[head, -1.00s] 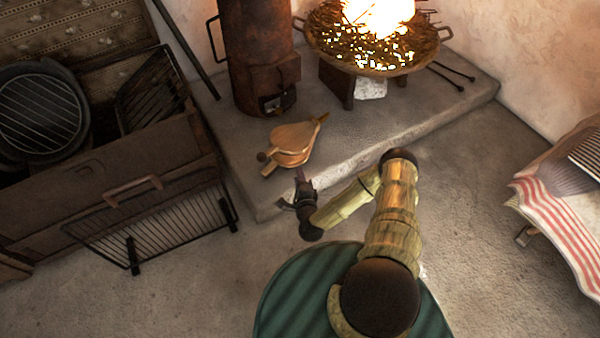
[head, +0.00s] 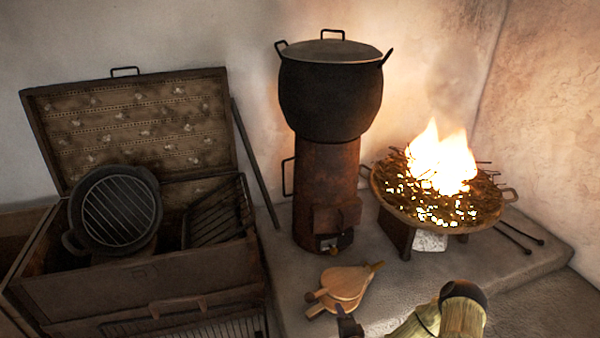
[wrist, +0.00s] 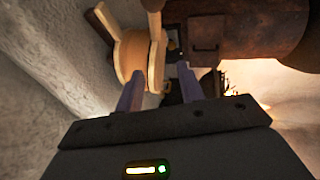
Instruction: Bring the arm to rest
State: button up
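My gripper (wrist: 158,82) is open in the wrist view, its two purple-grey fingers apart with nothing held between them. Beyond the fingertips are the wooden bellows (wrist: 133,55). In the head view the bellows (head: 345,286) lie on the stone hearth ledge in front of the rusty stove. My gripper (head: 347,325) shows only in part there, at the bottom edge just below the bellows. My bent arm (head: 445,315) is at the bottom right of centre, mostly cut off by the picture's edge.
The rusty cylindrical stove (head: 327,190) carries a big dark pot (head: 331,100). A wide pan with a burning fire (head: 440,165) stands to its right. An open trunk (head: 135,290) with a round grill pan (head: 115,208) is at the left. Pokers lie on the ledge at right.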

jog(key=s+d+r+n+g+p, duration=0.15)
jog(key=r+n+g, duration=0.35)
jog(key=r, duration=0.5)
jog(key=s+r+n+g+p, duration=0.2)
jog(key=r+n+g+p, duration=0.1)
jog(key=r+n, duration=0.55)
jog(key=s+r+n+g+h+p, duration=0.1)
jog(key=s+r+g+p, duration=0.1)
jog(key=s+r, duration=0.8)
jog(key=s+r+n+g+h+p, duration=0.1)
jog(key=s+r+g+h, duration=0.1)
jog(key=s+r, duration=0.8)
notch_tip(320, 180, up, 40)
jog(key=w+p, duration=0.2)
jog(key=p, duration=3.6)
jog(key=shift+w+d+f, duration=0.15)
jog(key=shift+w+d, duration=0.05)
jog(key=shift+d, duration=0.05)
